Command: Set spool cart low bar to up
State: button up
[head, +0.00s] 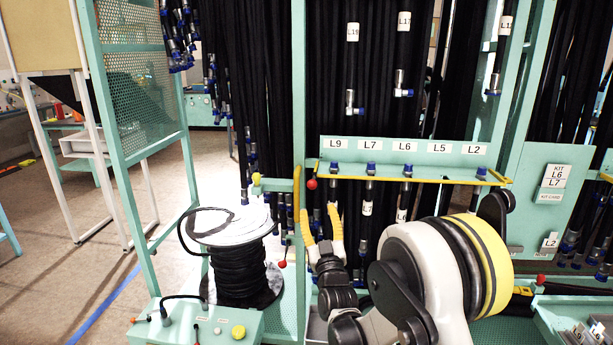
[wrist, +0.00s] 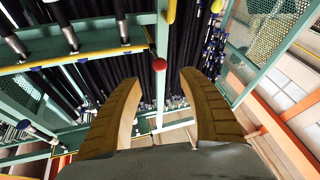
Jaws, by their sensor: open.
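My gripper (head: 321,222) has two yellow fingers, spread open and empty. It points up in front of the rack, just below a red ball (head: 311,184). In the wrist view the fingers (wrist: 160,82) stand apart, with the red ball (wrist: 159,65) between and beyond their tips. A spool of black hose (head: 238,268) stands left of my gripper. A second red ball (head: 282,264) hangs low beside the spool. I cannot tell which bar is the spool cart's low bar.
A yellow upright bar (head: 297,200) stands by the green post. A green control box (head: 197,328) with a yellow button is at the front left. Black hoses (head: 262,90) hang behind. Open floor (head: 50,240) lies to the left.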

aim_at(313, 188)
jog(key=b+x, duration=0.1)
jog(key=x, duration=0.9)
jog(key=shift+w+r+b, duration=0.15)
jog(key=shift+w+b, duration=0.05)
jog(key=shift+b, duration=0.1)
grip_shut()
jog(key=shift+r, duration=0.1)
